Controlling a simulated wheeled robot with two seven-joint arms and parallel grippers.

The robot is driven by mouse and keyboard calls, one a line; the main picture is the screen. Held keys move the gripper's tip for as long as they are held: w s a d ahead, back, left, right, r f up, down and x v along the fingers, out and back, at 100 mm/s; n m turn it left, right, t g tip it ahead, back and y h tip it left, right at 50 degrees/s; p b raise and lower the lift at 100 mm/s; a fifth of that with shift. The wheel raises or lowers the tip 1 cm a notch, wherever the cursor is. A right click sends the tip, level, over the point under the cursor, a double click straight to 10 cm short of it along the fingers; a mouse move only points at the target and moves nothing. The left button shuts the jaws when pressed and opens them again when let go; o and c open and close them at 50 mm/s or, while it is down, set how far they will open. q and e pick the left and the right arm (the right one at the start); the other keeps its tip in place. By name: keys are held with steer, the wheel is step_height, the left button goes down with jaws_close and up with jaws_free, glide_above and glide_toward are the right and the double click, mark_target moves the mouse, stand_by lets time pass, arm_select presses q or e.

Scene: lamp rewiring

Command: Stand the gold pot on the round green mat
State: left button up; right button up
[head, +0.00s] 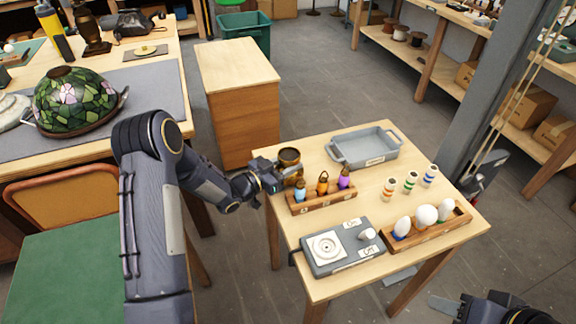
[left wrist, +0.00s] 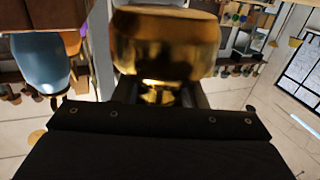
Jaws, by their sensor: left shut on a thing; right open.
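The gold pot (head: 289,158) is at the left edge of the small wooden table, behind the rack of small bottles. My left gripper (head: 278,178) is shut on it. In the left wrist view the pot (left wrist: 165,45) stands between the fingers, its wide body above a narrow foot. I cannot tell whether it touches the table. I see no round green mat in either view. My right gripper (head: 446,306) is only partly in view at the bottom right, open and away from the table.
The small table (head: 368,190) also holds a grey tray (head: 365,147), a bottle rack (head: 322,199), a grey device (head: 342,247), striped vials (head: 410,183) and a rack of bulbs (head: 425,230). A wooden cabinet (head: 238,70) and a workbench with a stained-glass lampshade (head: 75,100) stand left.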

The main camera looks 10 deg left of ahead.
arm_select(q)
steer(key=shift+a+f, duration=0.1)
steer(key=shift+f, duration=0.75)
steer(key=shift+f+b, duration=0.25)
steer(key=shift+b, duration=0.05)
steer(key=o, duration=1.2)
